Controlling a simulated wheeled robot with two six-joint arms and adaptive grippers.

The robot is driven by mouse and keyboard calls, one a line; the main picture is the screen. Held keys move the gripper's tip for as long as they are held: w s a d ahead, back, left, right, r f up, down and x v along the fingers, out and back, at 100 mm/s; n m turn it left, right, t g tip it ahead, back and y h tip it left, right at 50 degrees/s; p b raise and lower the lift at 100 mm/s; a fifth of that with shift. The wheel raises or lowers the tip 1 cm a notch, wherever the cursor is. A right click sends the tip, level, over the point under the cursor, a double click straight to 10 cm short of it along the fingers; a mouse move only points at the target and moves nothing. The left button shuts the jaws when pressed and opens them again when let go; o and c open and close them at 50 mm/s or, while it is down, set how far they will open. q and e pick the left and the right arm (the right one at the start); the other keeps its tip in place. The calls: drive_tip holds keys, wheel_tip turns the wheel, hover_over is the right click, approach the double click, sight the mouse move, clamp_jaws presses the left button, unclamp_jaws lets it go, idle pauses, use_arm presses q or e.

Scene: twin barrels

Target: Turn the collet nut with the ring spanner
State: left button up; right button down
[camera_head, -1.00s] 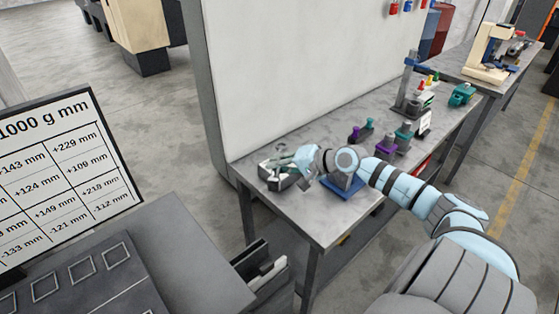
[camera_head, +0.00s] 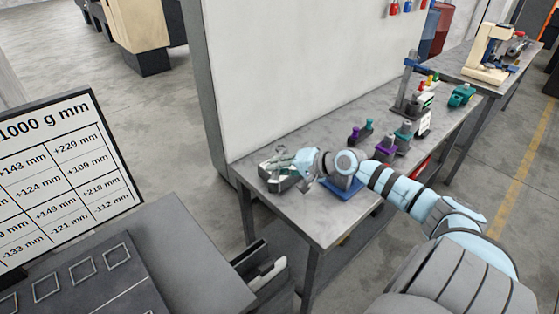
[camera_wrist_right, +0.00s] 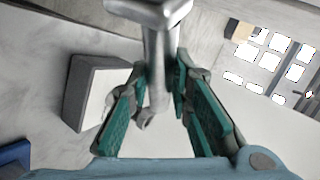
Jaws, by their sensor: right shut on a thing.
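My right gripper (camera_wrist_right: 160,85) has green-padded fingers closed on the shaft of a bare-metal tool, which I take to be the ring spanner (camera_wrist_right: 158,60). A wider metal head shows at the top of the wrist view and a small rounded end below, between the fingers. In the head view, my right gripper (camera_head: 286,162) is over the near-left end of the bench, above a dark grey tray (camera_head: 290,186). The spanner is too small to tell apart there. I cannot make out the collet nut in either view. My left gripper is out of view.
A blue base (camera_head: 343,188) lies on the bench (camera_head: 318,222) under my right wrist. Purple and teal holders (camera_head: 384,152) and a tall grey stand (camera_head: 408,90) are further along. A grey-white block (camera_wrist_right: 92,92) is left of the fingers. A wall panel (camera_head: 290,70) stands behind.

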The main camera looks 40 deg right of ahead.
drive_tip(key=shift+p, duration=0.45)
idle(0.9)
drive_tip(key=shift+f+b, duration=0.95)
drive_tip(key=shift+f, duration=0.35)
idle(0.8)
drive_tip(key=s+d+n+y+b, duration=0.1)
drive_tip(key=n+b, duration=0.1)
drive_tip(key=b, duration=0.4)
drive_tip(key=shift+s+d+g+y+b, duration=0.25)
drive_tip(key=shift+d+g+y+b, duration=0.05)
drive_tip(key=shift+d+g+y, duration=0.1)
idle(0.4)
